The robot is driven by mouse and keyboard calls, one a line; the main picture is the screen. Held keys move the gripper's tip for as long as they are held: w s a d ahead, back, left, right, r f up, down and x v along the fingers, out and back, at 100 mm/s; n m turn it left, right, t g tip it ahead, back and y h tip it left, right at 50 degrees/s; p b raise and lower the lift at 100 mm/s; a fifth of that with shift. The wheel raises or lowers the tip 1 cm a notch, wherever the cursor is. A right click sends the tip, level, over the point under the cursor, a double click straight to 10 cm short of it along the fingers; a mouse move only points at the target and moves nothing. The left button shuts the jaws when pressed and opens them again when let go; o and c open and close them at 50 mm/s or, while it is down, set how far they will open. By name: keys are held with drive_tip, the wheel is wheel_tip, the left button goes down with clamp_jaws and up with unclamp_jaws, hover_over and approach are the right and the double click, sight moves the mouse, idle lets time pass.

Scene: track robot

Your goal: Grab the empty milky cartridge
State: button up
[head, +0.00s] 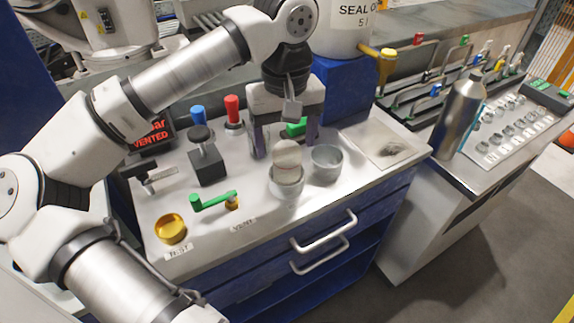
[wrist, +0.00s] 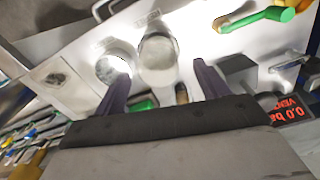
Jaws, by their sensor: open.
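The milky cartridge (head: 287,154) is a pale, whitish cylinder standing upright in a grey metal cup (head: 286,184) on the bench. In the wrist view the milky cartridge (wrist: 157,54) shows from above, near the middle. My gripper (head: 285,150) is open, with one dark finger on either side of the cartridge and slightly behind it in the head view. In the wrist view my gripper (wrist: 162,76) has its fingertips apart, and the cartridge lies between and just beyond them. I see no contact. Whether the cartridge is empty cannot be told.
A second grey cup (head: 327,161) stands close at right. A green-handled valve (head: 212,200) and a brass cup (head: 171,229) are at front left. A black-topped block (head: 205,160) and a red-capped post (head: 233,112) stand left. A flat plate (head: 384,143) lies right.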

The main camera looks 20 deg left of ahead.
sight(287, 167)
drive_tip(key=f, duration=0.2)
drive_tip(key=f+p, duration=0.1)
drive_tip(key=f, duration=0.1)
drive_tip(key=shift+d+f, duration=0.2)
drive_tip(key=shift+f, duration=0.2)
drive_tip(key=c, duration=1.1)
